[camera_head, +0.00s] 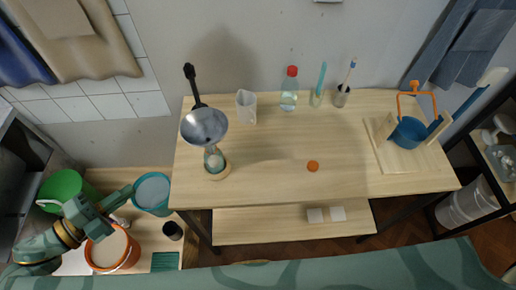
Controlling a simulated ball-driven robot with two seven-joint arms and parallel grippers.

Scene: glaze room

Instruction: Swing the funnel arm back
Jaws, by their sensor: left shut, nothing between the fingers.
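The grey metal funnel (204,126) is at the left part of the wooden table, on a dark arm (193,88) that rises at the table's back left. The funnel appears to be above a glass bottle (213,158), which stands upright on a round wooden base (218,175). The funnel hides the bottle's top, so I cannot tell whether they touch. My left gripper (127,191) is shut and empty, low at the left, apart from the funnel and over the area of the buckets. My right gripper is not in view.
A beaker (246,107) stands right of the funnel, and a red-capped bottle (289,90) farther right. An orange cap (313,166) lies on the open table middle. Buckets, including a teal one (152,193), stand left of the table.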

